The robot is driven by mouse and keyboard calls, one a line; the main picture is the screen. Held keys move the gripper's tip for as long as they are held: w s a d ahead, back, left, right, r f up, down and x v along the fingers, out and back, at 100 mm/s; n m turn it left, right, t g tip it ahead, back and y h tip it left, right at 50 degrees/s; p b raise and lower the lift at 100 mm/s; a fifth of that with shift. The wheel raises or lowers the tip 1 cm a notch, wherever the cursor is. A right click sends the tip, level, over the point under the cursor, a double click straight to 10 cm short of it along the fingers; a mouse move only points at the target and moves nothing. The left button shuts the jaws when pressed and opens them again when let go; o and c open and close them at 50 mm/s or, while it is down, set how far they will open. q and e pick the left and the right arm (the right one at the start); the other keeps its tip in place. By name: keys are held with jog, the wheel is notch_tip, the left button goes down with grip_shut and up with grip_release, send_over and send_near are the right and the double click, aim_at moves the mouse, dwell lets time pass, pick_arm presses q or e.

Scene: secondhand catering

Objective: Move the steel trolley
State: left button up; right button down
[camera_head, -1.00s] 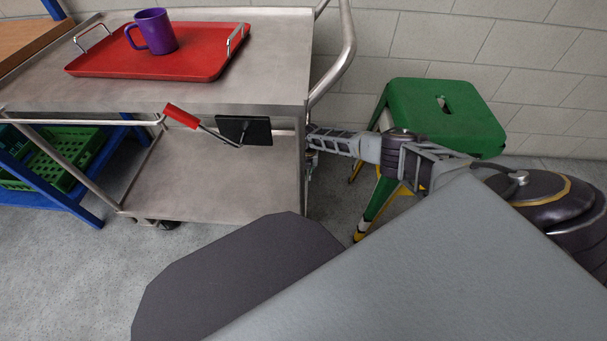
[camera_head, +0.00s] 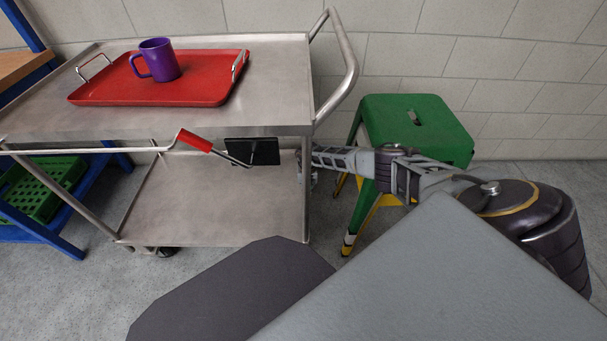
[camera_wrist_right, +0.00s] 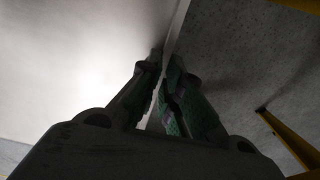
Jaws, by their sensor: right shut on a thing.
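The steel trolley (camera_head: 200,204) stands against the wall, with an upper shelf, a lower shelf and a curved push handle (camera_head: 340,62) at its right end. A red tray (camera_head: 110,92) with a purple mug (camera_head: 159,61) standing on it is on the upper shelf. A red-handled lever (camera_head: 195,141) and a black plate (camera_head: 262,152) show below the top. My right gripper (camera_head: 307,162) is at the trolley's right end, partly hidden by its leg. In the right wrist view its fingers (camera_wrist_right: 166,90) are shut on a thin edge of the trolley. My left gripper is out of view.
A green stool (camera_head: 420,140) with yellow lower legs stands close to the right of the trolley, behind my right arm. A blue rack (camera_head: 38,228) with a green crate (camera_head: 35,196) is at the left. Open floor (camera_head: 60,290) shows at the front left.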

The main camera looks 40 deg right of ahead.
jog(key=shift+s+d, duration=0.25)
jog(key=shift+d, duration=0.15)
jog(key=c, duration=1.5)
grip_release()
jog(key=shift+r, duration=0.2)
jog(key=shift+d+r, duration=0.1)
jog(key=shift+r, duration=3.75)
